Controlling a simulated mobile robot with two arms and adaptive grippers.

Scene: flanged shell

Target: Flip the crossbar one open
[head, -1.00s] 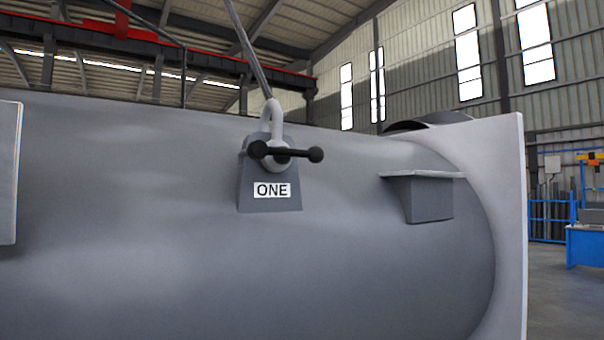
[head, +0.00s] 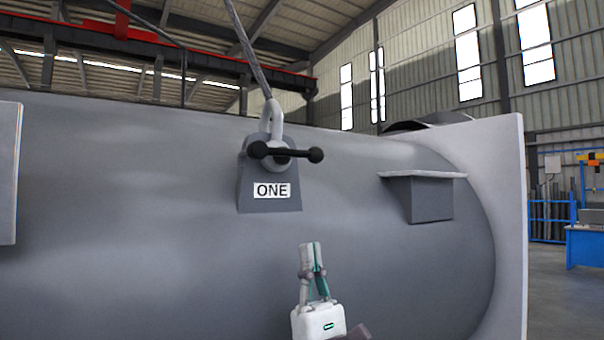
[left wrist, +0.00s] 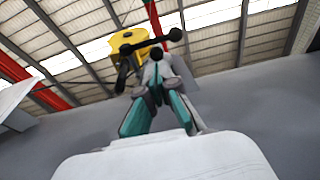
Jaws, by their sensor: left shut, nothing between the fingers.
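The black crossbar (head: 286,152) with round knobs at its ends sits roughly level on a grey bracket (head: 268,187) labelled ONE, on the side of the grey shell. A shackle (head: 271,120) with a cable stands up behind it. My left gripper (head: 312,244) is shut and empty, pointing up, below and to the right of the crossbar and apart from it. In the left wrist view the crossbar (left wrist: 150,40) shows tilted beyond the fingertips (left wrist: 155,62), which partly cover the bracket area. My right gripper is not in view.
The large grey shell (head: 150,260) fills most of the head view, with a pale flange (head: 512,220) at its right end. A small grey ledge (head: 420,195) juts out right of the bracket. The space in front of the shell looks clear.

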